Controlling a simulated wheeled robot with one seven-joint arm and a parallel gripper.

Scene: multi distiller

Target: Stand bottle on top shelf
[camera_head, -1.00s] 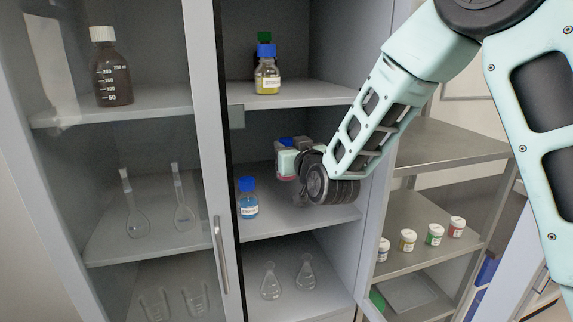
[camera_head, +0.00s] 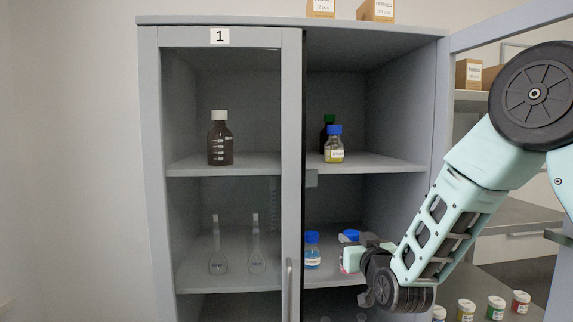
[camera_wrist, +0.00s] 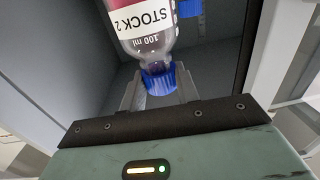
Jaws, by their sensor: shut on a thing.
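My gripper (camera_wrist: 158,82) is shut on the blue cap of a clear bottle (camera_wrist: 150,40) with a red-and-white label reading "STOCK 2". In the head view my gripper (camera_head: 362,256) is inside the right side of the cabinet, at the middle compartment, below the top shelf (camera_head: 395,165). The held bottle (camera_head: 350,237) is mostly hidden there by my gripper; its blue cap and a bit of pink show. I cannot tell whether its base touches the middle shelf. The top shelf holds a yellow bottle with blue cap (camera_head: 334,150) and a dark green-capped bottle (camera_head: 324,136) behind it.
A blue bottle (camera_head: 312,252) stands left of my gripper. The top shelf's right part is bare. The left glass door (camera_head: 289,220) is shut; the right door (camera_head: 500,32) is open.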

